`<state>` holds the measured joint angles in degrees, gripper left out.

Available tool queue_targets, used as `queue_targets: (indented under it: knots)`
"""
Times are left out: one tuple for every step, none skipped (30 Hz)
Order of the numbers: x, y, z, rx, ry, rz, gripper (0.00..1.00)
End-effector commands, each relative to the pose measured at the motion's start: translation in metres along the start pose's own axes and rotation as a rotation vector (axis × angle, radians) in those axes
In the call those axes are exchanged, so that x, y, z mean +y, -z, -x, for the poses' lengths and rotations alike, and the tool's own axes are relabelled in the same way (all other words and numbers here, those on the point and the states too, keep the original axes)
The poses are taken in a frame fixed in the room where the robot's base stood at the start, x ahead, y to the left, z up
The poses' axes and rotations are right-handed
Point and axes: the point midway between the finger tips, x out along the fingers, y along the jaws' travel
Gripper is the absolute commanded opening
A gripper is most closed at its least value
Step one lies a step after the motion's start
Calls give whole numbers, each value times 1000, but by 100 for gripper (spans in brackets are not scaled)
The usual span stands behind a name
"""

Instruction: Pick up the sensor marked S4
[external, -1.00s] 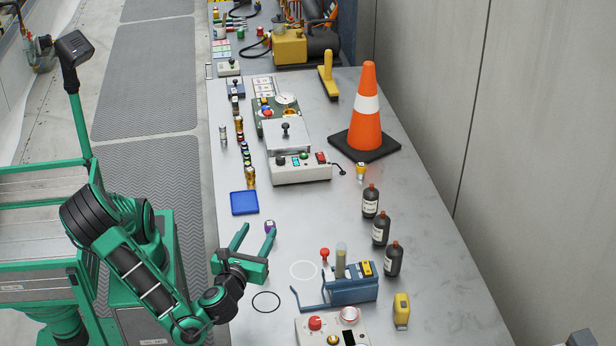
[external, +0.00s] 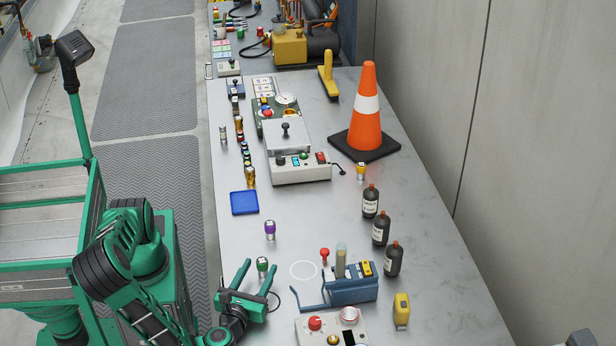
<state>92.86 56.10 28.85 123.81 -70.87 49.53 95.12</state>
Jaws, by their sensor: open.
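The marking S4 is too small to read on any piece, so I cannot tell which sensor bears it. A small sensor-like piece with a green top (external: 262,266) stands upright between the fingertips of my gripper (external: 259,266). My gripper is open and holds nothing; I cannot tell whether a finger touches the piece. A similar purple-topped piece (external: 270,229) stands just beyond. A red-topped piece (external: 325,254) stands to the right, and a yellow-topped one (external: 361,171) stands near the cone.
A blue tray (external: 244,202) lies beyond the purple piece. A blue rack (external: 350,290) and a control box (external: 330,330) stand right of my gripper. Dark bottles (external: 381,229) line the right side, and an orange cone (external: 368,110) stands farther back. The bench between tray and bottles is mostly clear.

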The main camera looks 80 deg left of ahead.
Motion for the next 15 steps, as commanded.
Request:
queue_targets:
  knots:
    - [0,-3,-10,-1,-5,2,47]
    - [0,-3,-13,-1,-3,2,47]
    - [0,-3,-17,-1,-3,1,47]
    - [0,-3,-20,0,-3,1,47]
    - [0,-2,-21,1,-3,2,47]
    - [0,-2,-23,1,-2,2,47]
    - [0,-3,-24,1,-1,2,47]
    - [0,-3,-26,1,-1,2,47]
    - [0,-3,-28,0,-2,2,47]
    - [0,-3,-31,0,-2,2,47]
    - [0,-3,-34,-1,-3,2,47]
    - [0,-3,-40,-1,-3,1,47]
    - [0,-3,-44,0,-3,2,47]
    - [0,-3,-49,0,-4,2,47]
    - [1,-3,-55,-1,-5,1,47]
